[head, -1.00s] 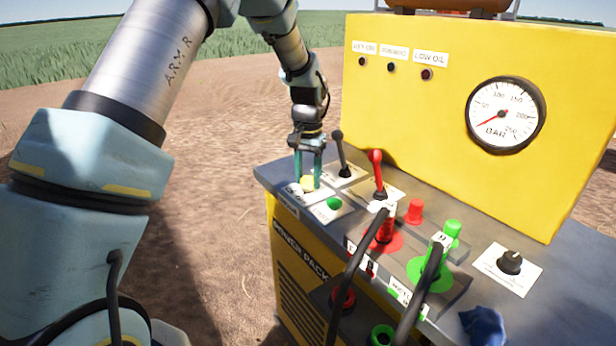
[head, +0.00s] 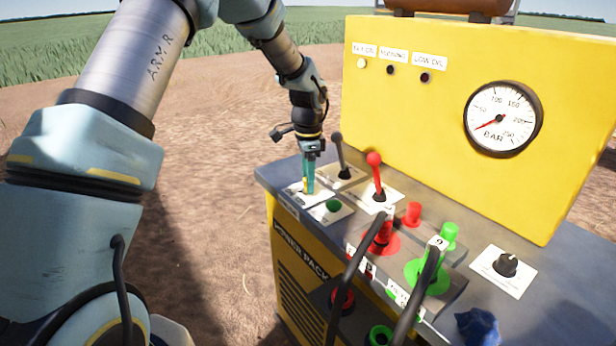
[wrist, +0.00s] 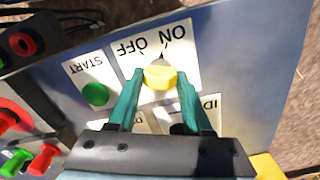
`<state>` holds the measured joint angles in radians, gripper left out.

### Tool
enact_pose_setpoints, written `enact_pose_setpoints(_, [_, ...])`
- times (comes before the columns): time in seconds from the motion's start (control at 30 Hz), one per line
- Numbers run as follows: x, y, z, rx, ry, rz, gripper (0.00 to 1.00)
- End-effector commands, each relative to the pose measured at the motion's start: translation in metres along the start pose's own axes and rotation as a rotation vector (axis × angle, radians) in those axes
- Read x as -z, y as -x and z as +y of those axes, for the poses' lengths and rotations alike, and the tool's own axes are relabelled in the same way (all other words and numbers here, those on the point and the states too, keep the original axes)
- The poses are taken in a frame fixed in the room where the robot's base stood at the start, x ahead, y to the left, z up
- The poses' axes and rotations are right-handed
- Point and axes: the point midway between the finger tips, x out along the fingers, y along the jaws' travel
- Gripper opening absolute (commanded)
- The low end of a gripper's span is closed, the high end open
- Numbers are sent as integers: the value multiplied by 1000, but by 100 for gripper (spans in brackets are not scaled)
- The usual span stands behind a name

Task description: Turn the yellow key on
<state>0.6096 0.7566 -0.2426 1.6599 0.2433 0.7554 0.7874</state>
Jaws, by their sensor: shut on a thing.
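The yellow key (wrist: 160,78) is in the wrist view on a white plate marked ON and OFF (wrist: 185,60). A dark pointer mark by the key lies close to the ON lettering. My gripper (wrist: 160,86) is shut on the key, with one teal finger on each side. In the head view my gripper (head: 308,188) points down at the near left corner of the panel, and its fingers hide the key there. The left lamp (head: 361,63), under the KEY ON label, is lit pale.
The green START button (head: 333,206) is right beside the key plate. A black lever (head: 341,158) and a red-knobbed lever (head: 376,175) stand close behind and to the right. Red and green couplings with hoses are farther right. A pressure gauge (head: 503,118) is on the yellow housing.

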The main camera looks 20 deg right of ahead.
Motion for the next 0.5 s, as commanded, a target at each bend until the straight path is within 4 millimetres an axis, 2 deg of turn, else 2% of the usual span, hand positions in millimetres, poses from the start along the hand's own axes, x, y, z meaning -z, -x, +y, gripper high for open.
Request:
enact_pose_setpoints(0.2, [1,2,0,3,-104,3,0])
enact_pose_setpoints(0.5, [1,1,0,3,-161,4,0])
